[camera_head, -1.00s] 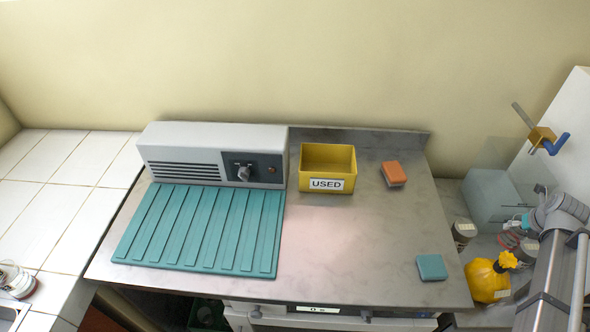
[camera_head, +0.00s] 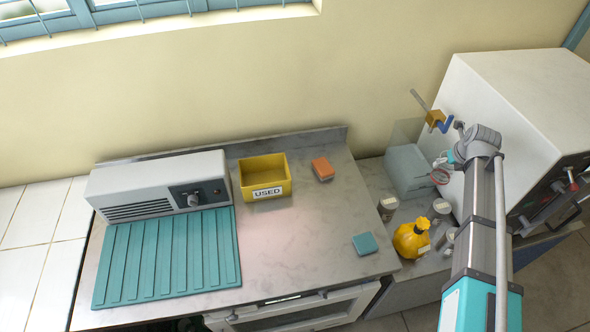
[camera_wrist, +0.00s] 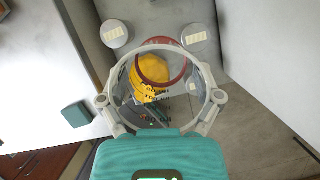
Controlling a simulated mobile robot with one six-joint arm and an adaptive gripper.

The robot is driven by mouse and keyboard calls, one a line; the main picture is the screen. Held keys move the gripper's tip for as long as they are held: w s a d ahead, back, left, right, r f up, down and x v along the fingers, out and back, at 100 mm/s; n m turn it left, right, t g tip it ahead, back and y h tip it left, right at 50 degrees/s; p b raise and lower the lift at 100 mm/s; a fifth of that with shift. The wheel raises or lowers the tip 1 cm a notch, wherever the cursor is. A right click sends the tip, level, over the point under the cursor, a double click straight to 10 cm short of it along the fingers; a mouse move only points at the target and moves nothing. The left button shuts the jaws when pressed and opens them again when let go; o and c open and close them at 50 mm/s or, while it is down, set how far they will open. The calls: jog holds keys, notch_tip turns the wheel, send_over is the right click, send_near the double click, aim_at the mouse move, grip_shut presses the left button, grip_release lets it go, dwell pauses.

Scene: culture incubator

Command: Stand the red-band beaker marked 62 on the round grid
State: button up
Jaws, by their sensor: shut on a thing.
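My gripper (camera_head: 443,165) is at the far end of my arm at the right in the head view, over the low counter by the white box. In the wrist view my gripper (camera_wrist: 160,92) is shut around a clear beaker with a red band (camera_wrist: 179,47). The beaker also shows small in the head view (camera_head: 440,177). Its mark is not readable. Through it I see the yellow bottle (camera_wrist: 150,72) below. The round grid is not identifiable in either view.
A large white box (camera_head: 520,85) stands close on the right. Lidded jars (camera_head: 388,207), a yellow bottle (camera_head: 411,241) and a blue-grey box (camera_head: 407,172) stand below my gripper. The main counter holds a yellow USED bin (camera_head: 265,190), sponges and a teal ribbed mat (camera_head: 165,262).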

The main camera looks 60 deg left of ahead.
notch_tip(320, 180, up, 5)
jog(key=p, duration=0.3)
jog(key=shift+p, duration=0.35)
